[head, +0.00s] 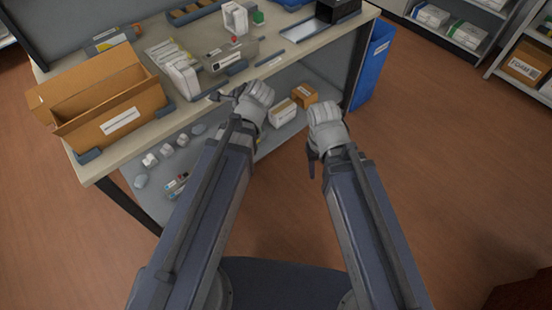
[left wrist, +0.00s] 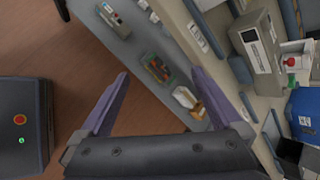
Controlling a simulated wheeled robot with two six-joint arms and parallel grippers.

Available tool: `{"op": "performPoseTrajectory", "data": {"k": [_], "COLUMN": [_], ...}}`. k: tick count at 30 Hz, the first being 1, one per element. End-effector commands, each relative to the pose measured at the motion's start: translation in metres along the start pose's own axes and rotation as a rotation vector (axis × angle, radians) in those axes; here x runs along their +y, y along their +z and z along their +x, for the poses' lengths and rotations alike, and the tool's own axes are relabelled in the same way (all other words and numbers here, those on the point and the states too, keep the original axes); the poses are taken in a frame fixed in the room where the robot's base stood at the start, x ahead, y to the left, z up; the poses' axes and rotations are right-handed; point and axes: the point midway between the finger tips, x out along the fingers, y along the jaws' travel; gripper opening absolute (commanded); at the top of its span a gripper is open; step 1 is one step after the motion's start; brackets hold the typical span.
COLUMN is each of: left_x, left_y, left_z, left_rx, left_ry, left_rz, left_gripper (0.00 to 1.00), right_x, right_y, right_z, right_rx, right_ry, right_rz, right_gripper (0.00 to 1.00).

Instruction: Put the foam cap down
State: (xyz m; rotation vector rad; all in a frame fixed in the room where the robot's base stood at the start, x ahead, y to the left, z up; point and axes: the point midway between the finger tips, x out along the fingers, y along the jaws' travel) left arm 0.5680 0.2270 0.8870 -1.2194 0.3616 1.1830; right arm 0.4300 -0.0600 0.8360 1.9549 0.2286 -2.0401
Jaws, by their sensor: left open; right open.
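My left gripper (head: 222,96) is at the front edge of the bench, with its jaws open. In the left wrist view its two fingers (left wrist: 160,88) are spread, with nothing held between them. A white block-like piece that looks like a foam cap (head: 181,77) stands on the bench, right of the open cardboard box. A similar white piece (head: 235,18) stands further back on the bench. I cannot tell which one is the task's foam cap. My right gripper (head: 312,158) is open and empty in front of the bench, over the floor.
The open cardboard box (head: 122,120) sits at the bench's left end. A grey box (head: 229,55) stands right of the nearer white piece. The lower shelf (head: 216,152) holds small white pieces and boxes. A blue bin (head: 374,65) stands right of the bench. Floor at right is clear.

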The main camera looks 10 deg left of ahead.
Motion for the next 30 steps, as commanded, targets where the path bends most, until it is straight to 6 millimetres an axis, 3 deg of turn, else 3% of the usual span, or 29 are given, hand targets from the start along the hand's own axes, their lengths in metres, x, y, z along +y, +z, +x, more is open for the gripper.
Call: {"op": "performPoseTrajectory", "data": {"k": [3, 6, 12, 18, 26, 30], "left_x": [0.052, 0.091, 0.145, 0.163, 0.162, 0.156], "left_y": [-0.044, -0.073, -0.105, -0.114, -0.114, -0.109], "left_z": [-0.025, -0.048, -0.087, -0.102, -0.102, -0.111], "left_rx": [0.082, 0.097, 0.041, 0.001, -0.001, 0.000], "left_ry": [0.184, 0.347, 0.584, 0.664, 0.665, 0.664], "left_rz": [-0.316, -0.542, -0.817, -0.903, -0.908, -0.908], "left_gripper": [1.00, 1.00, 1.00, 1.00, 1.00, 1.00], "right_x": [0.000, 0.000, 0.000, 0.000, 0.000, 0.001], "right_y": [0.000, 0.000, 0.000, 0.000, 0.000, 0.001], "right_z": [0.000, 0.000, 0.000, 0.000, 0.000, -0.013], "right_rx": [0.000, 0.000, 0.000, 0.000, 0.000, 0.000], "right_ry": [0.000, 0.000, 0.000, 0.000, 0.000, 0.000], "right_rz": [0.000, 0.000, 0.000, 0.000, 0.000, 0.000], "right_gripper": [0.50, 0.50, 0.50, 0.50, 0.50, 0.50]}}
